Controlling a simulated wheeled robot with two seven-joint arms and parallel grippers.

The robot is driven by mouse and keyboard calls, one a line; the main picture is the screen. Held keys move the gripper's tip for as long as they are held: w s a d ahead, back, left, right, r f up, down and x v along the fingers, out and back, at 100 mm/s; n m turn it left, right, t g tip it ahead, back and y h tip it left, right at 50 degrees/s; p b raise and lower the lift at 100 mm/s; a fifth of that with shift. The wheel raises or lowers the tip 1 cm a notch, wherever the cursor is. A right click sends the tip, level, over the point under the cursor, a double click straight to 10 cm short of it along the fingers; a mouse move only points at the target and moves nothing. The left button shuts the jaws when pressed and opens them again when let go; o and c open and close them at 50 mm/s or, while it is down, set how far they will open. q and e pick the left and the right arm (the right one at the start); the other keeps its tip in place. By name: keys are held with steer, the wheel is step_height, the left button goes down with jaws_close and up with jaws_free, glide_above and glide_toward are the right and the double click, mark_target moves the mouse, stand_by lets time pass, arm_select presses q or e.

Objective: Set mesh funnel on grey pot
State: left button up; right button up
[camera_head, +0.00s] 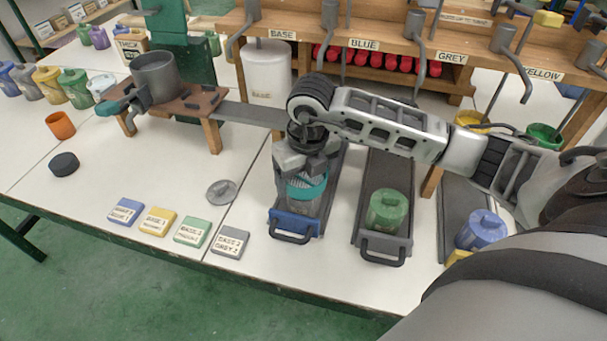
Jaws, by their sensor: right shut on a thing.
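My right gripper (306,166) reaches in from the right and points down over the blue-fronted tray (293,222). It is shut on the mesh funnel (308,187), which shows a teal band just below the fingers. The grey pot (304,207) stands upright in that tray, directly under the funnel. The funnel and the pot overlap in this view, and I cannot tell whether the funnel rests on the rim or is just above it. The fingers and wrist hide the funnel's top. My left gripper is not in view.
A loose grey lid (221,192) lies left of the tray. Small label cards, including a blue one (126,211), line the front edge. A green pot (387,211) and a blue pot (483,231) stand to the right. A wooden rack (440,85) spans the back.

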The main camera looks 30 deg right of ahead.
mark_target(307, 187)
steer(key=shift+f+b, duration=0.3)
steer(key=shift+f, duration=0.15)
steer(key=shift+r, duration=0.1)
steer(key=o, duration=1)
steer(key=shift+r+p, duration=0.55)
steer(key=shift+p, duration=0.05)
step_height(307, 187, up, 12)
steer(key=s, duration=0.1)
steer(key=shift+s+b, duration=0.25)
steer(key=shift+b, duration=0.15)
